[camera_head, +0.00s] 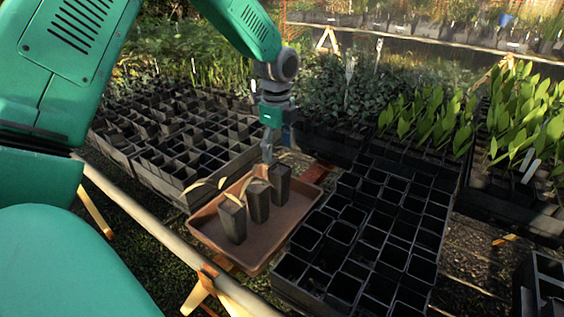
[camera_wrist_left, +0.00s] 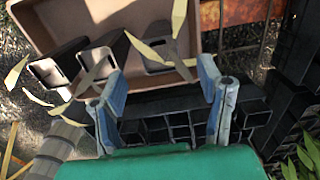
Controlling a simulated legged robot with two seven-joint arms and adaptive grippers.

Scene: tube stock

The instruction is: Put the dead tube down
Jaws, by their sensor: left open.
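Three black tubes with limp yellow leaves stand in a brown tray: a near one (camera_head: 233,224), a middle one (camera_head: 258,205) and a far one (camera_head: 280,185). The tray (camera_head: 208,236) also shows in the left wrist view (camera_wrist_left: 104,14). My left gripper (camera_head: 267,154) is open, pointing down just above the far end of the tray, close to the far tube. In the left wrist view its blue-tipped fingers (camera_wrist_left: 158,77) are spread, with one tube (camera_wrist_left: 152,66) showing between and beyond them. They appear to grip nothing. My right gripper is out of view.
A block of empty black cells (camera_head: 340,233) lies right of the tray. Another cell block (camera_head: 160,176) stands to its left and behind. Leafy seedlings (camera_head: 420,120) fill the back right. A pale wooden rail (camera_head: 150,222) runs along the near side.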

